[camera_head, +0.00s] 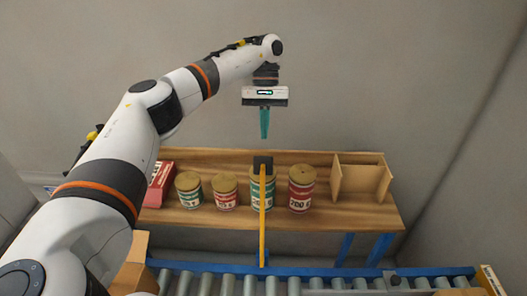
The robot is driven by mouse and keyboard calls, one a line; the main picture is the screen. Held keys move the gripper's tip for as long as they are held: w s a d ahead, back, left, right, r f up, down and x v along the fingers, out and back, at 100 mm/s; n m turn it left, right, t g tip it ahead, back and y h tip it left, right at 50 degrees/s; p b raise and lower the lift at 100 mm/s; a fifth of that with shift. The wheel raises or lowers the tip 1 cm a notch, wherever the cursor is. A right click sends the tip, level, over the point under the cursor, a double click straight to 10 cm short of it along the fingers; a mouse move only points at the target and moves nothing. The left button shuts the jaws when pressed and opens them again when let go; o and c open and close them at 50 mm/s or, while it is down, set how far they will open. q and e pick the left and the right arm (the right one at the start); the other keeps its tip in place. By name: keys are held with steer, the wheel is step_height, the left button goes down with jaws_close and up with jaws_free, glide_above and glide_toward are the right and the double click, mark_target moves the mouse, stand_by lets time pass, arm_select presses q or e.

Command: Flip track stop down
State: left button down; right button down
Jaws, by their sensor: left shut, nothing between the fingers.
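A thin yellow bar with a black block at its top, which looks like the track stop (262,218), stands upright in the picture. Its lower end reaches the back rail of the roller conveyor; how it is fixed there cannot be told. My left gripper (264,136) points down with its teal fingers shut and empty. It is above the black block in the picture, apart from it. My right gripper is not in view.
A roller conveyor (318,282) with blue rails crosses the bottom. Another cardboard piece (131,268) is at lower left.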

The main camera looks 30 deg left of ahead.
arm_select(q)
steer(key=p+x, duration=0.1)
steer(key=x, duration=0.2)
steer(key=shift+s+d+f, duration=0.1)
steer(key=shift+s, duration=0.15)
steer(key=s, duration=0.1)
steer(key=s+d+p, duration=0.2)
steer(key=shift+r, duration=0.3)
steer(key=shift+d, duration=0.1)
